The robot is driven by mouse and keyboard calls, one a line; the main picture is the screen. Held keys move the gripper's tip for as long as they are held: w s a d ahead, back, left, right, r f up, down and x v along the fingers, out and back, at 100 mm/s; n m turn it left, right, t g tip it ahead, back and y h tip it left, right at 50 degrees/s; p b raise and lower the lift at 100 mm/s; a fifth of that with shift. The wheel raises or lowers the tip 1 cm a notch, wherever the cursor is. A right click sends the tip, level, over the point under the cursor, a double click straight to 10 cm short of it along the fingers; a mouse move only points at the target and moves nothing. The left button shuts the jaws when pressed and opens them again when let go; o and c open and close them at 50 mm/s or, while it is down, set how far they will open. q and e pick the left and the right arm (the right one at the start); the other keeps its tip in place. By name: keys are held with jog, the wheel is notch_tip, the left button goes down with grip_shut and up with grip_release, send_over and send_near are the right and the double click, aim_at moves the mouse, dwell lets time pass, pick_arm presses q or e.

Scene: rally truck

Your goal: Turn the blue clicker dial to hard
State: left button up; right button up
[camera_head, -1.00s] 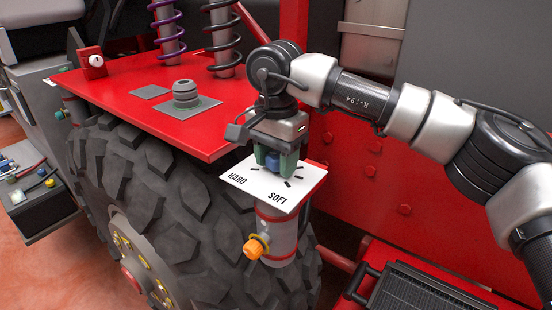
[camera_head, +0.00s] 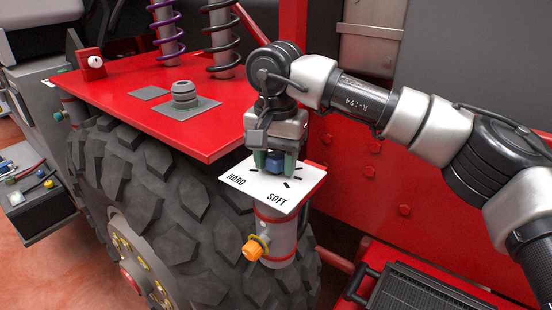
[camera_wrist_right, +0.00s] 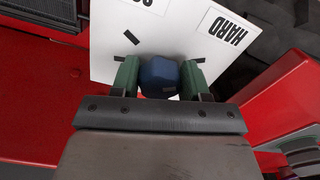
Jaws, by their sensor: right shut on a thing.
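The blue clicker dial (camera_head: 276,162) sits on a white plate (camera_head: 262,197) marked HARD at the left and SOFT at the lower right, with short black tick marks. My right gripper (camera_head: 274,163) points down over the plate, shut on the dial with its green fingers on either side. In the right wrist view the dial (camera_wrist_right: 158,77) shows between the fingers (camera_wrist_right: 159,78), and the HARD label is at the upper right of the plate (camera_wrist_right: 180,32). The dial's pointer direction is hard to tell. My left gripper is not in view.
Below the plate is a grey cylinder with an orange knob (camera_head: 253,249). A large tire (camera_head: 190,215) stands behind it. A red fender (camera_head: 150,110) with a grey stacked knob (camera_head: 185,95) and coil springs lies at the upper left. A red truck wall (camera_head: 380,170) is at the right.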

aim_at(276, 156)
jog(key=shift+r, duration=0.15)
jog(key=o, duration=0.9)
jog(key=shift+r, duration=0.4)
notch_tip(276, 156, up, 10)
jog(key=shift+f+b, duration=0.1)
jog(key=shift+b, duration=0.8)
